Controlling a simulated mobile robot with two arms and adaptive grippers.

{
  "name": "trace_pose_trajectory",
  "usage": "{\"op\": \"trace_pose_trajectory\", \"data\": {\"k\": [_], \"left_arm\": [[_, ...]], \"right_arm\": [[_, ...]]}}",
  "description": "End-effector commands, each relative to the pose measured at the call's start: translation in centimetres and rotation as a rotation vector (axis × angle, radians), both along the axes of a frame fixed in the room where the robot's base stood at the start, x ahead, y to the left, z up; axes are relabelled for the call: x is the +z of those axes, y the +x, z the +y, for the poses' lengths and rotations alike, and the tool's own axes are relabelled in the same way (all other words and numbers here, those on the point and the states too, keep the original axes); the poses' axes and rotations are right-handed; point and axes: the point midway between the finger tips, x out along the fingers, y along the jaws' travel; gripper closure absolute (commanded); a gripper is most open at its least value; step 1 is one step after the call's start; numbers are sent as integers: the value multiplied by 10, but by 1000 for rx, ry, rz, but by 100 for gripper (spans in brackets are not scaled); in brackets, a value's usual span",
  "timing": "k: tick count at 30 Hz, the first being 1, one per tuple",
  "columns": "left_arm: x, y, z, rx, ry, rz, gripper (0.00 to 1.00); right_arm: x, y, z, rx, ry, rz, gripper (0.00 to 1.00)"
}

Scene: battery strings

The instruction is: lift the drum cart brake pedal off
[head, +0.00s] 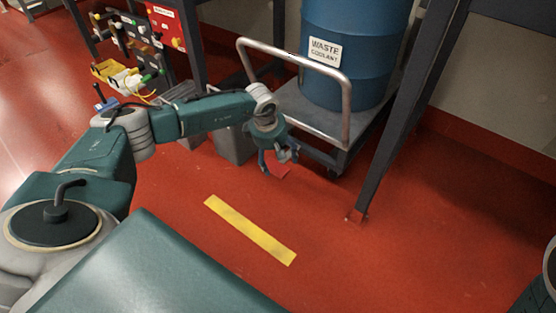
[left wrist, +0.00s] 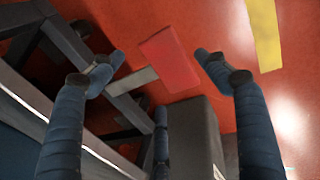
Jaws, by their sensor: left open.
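The drum cart (head: 314,117) stands at the upper middle in the head view, with a grey tube handle and a blue drum labelled "WASTE COOLANT" (head: 350,75) on its deck. The red brake pedal (left wrist: 170,60) sits on a flat grey lever (left wrist: 133,80) low over the floor in the left wrist view. In the head view only a small red bit of the pedal (head: 283,170) shows by the fingers. My left gripper (head: 279,164) is open, with its fingertips apart on either side of the pedal in the wrist view. I cannot see contact. My right gripper is out of view.
A dark post (head: 400,120) stands right of the cart. A grey bin (head: 234,144) is left of my gripper, close by in the wrist view (left wrist: 194,135). A rack with a red panel (head: 166,22) is at upper left. Floor around the yellow stripe (head: 250,230) is clear.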

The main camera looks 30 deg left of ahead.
Motion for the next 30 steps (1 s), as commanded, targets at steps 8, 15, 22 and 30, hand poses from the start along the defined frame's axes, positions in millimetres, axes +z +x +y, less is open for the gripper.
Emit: {"op": "trace_pose_trajectory", "data": {"k": [8, 15, 22, 30], "left_arm": [[60, -13, 2, 0, 0, -6, 25], [91, -20, 3, 0, 2, -5, 25], [97, -22, 2, 0, 1, -4, 25], [96, -21, 2, 0, 1, -4, 25]], "right_arm": [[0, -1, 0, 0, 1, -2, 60], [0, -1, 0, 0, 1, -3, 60], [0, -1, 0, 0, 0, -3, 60], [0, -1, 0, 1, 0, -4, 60]]}}
